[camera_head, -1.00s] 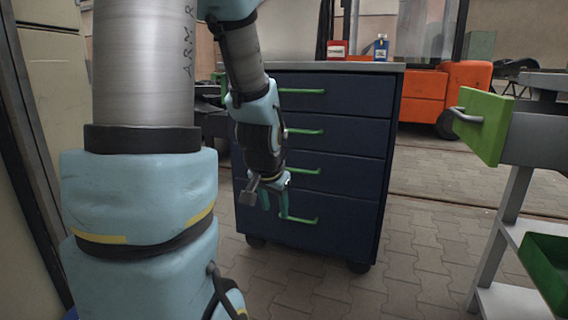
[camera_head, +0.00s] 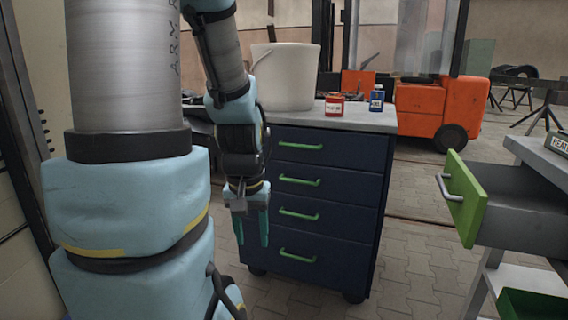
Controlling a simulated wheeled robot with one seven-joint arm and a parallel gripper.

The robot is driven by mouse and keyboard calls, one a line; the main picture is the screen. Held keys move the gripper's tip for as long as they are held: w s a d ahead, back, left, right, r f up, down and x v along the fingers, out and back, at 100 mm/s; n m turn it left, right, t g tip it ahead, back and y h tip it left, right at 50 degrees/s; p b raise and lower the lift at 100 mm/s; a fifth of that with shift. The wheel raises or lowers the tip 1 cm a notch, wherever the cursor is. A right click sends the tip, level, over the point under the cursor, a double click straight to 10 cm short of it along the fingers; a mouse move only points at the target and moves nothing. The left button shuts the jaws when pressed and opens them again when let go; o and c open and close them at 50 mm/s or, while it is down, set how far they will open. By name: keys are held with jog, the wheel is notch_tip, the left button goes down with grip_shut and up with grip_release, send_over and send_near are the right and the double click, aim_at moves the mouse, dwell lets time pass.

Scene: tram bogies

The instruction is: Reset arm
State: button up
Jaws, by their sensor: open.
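My gripper (camera_head: 253,232) hangs at the end of my arm, pointing down, in front of the left part of the blue drawer cabinet (camera_head: 348,215). Its two green fingers are apart and nothing shows between them. The cabinet's drawers are shut, with green handles (camera_head: 300,181) across their fronts. From this view I cannot tell the exact gap between the fingers and the drawer fronts.
On the cabinet's grey top stand a white bucket (camera_head: 285,80), a red container (camera_head: 334,104) and a blue container (camera_head: 377,100). At right, a green-fronted drawer (camera_head: 466,198) sticks out of a grey bench. An orange forklift (camera_head: 432,108) stands behind. Paved floor between is clear.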

notch_tip(320, 180, up, 18)
jog(key=p, duration=1.5)
jog(key=shift+f, duration=0.25)
